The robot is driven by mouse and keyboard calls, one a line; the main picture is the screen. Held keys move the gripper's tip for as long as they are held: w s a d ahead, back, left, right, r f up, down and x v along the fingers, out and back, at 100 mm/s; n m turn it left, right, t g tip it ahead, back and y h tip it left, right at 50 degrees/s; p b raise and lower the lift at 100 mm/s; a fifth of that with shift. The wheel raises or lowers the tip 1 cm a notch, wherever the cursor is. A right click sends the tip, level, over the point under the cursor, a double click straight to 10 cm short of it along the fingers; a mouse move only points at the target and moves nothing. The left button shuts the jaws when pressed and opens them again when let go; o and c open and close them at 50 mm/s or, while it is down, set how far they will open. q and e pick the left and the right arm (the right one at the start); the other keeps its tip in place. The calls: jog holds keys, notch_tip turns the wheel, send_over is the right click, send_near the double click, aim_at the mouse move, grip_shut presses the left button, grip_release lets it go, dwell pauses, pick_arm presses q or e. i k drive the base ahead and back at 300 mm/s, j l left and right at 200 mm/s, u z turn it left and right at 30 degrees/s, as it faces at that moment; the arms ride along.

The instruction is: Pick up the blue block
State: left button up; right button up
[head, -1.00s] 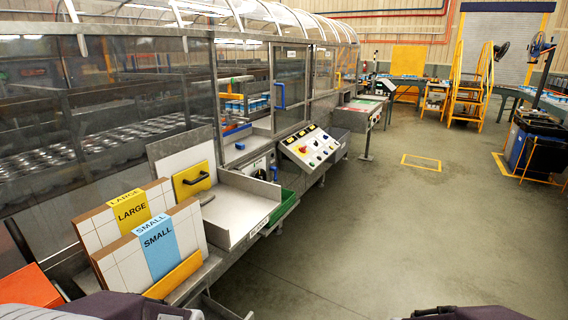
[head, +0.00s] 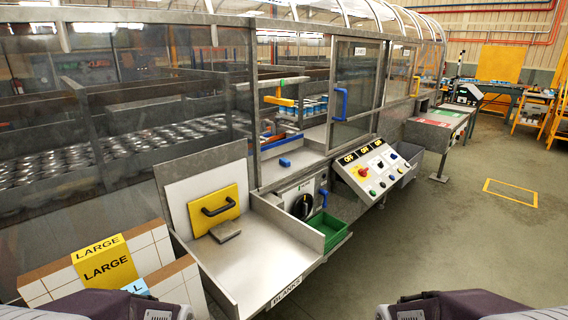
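A small blue block (head: 284,162) lies on the metal ledge inside the opening of the glazed machine enclosure, left of centre in the head view. It looks clear of anything gripping it. Only dark purple and grey parts of my own arms show at the bottom left and bottom right edges. Neither gripper's fingers are in view, so their state is hidden.
A metal tray marked BLANKS (head: 245,262) stands before the ledge, with a yellow handled plate (head: 218,209) at its back. Right of it are a green bin (head: 328,231) and a button panel (head: 372,172). Blue door handles (head: 341,103) stick out. Open floor lies right.

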aim_at(286, 162)
jog(key=i+l+u, duration=0.35)
jog(key=l+u, duration=0.15)
jog(key=l, duration=0.15)
jog(key=i+l+u, duration=0.1)
jog(key=l+u, duration=0.2)
jog(key=i+l+u, duration=0.1)
jog(key=l+u, duration=0.15)
jog(key=l, duration=0.2)
jog(key=l+u, duration=0.25)
jog(key=i+l+u, duration=0.4)
jog(key=k+j, duration=0.05)
jog(key=j, duration=0.05)
